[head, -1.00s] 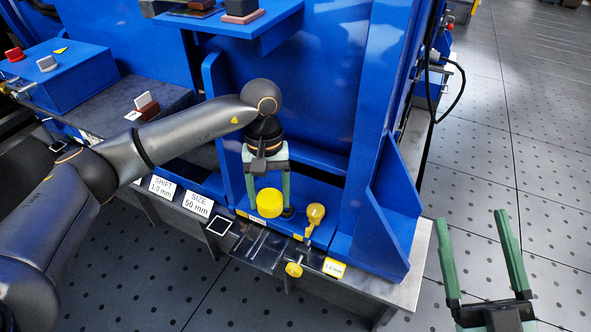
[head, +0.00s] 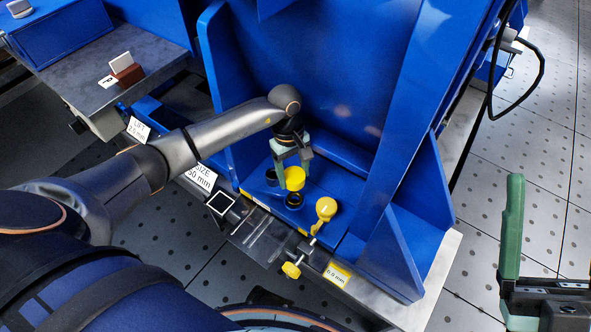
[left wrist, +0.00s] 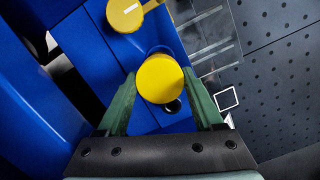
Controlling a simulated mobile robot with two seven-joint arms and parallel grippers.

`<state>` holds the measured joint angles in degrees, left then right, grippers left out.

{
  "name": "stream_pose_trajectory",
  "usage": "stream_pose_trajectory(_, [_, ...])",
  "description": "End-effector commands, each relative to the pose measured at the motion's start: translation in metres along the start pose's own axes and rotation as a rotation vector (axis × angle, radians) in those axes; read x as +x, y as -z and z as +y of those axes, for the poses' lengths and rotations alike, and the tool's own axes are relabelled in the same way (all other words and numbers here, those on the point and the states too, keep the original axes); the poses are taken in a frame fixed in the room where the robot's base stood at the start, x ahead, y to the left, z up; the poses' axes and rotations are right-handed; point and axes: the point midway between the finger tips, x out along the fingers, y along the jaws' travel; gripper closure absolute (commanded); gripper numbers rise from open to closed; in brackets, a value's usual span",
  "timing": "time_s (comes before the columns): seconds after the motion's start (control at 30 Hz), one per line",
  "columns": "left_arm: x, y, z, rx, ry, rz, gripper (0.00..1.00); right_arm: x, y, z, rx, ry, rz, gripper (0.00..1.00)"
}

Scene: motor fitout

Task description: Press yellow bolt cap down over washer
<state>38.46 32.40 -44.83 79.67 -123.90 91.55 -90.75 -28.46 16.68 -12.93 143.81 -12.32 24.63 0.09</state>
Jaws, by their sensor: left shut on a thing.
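My left gripper (head: 292,165) is shut on the yellow cap (head: 295,178), above the blue base. In the left wrist view the round cap (left wrist: 160,78) sits between the green fingers. A dark ring (head: 294,201) stands just below the cap in the head picture; a second dark ring (head: 271,177) is to its left. The cap partly covers the rings in the left wrist view. I cannot tell whether the cap touches either one. My right gripper (head: 550,200) is partly cut off at the right edge, with one green finger showing and empty space beside it.
A yellow knob (head: 291,270) is at the front edge. Blue side walls (head: 403,222) and a blue back panel (head: 310,75) enclose the base. Clear floor (head: 490,160) lies to the right.

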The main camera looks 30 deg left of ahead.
Motion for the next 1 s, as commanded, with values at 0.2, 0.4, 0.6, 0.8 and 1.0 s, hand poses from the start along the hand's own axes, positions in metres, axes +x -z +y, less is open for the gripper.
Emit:
stream_pose_trajectory(0.2, [0.001, 0.0, 0.0, 0.002, 0.001, 0.0, 0.84, -0.002, -0.002, -0.001, 0.002, 0.0, -0.001, 0.2])
stream_pose_trajectory(0.4, [0.011, 0.001, 0.0, 0.002, 0.001, -0.001, 0.84, -0.009, -0.009, -0.005, 0.016, 0.0, -0.003, 0.2])
stream_pose_trajectory(0.6, [0.03, 0.004, 0.0, 0.002, 0.001, -0.001, 0.84, -0.02, -0.02, -0.011, 0.039, -0.002, -0.006, 0.2])
stream_pose_trajectory(0.8, [0.049, 0.007, 0.0, 0.001, 0.002, -0.001, 0.84, -0.032, -0.033, -0.019, 0.055, 0.004, -0.019, 0.2])
stream_pose_trajectory(1.0, [0.057, 0.008, 0.0, 0.002, 0.001, -0.001, 0.84, -0.038, -0.039, -0.024, 0.052, 0.018, -0.025, 0.2])
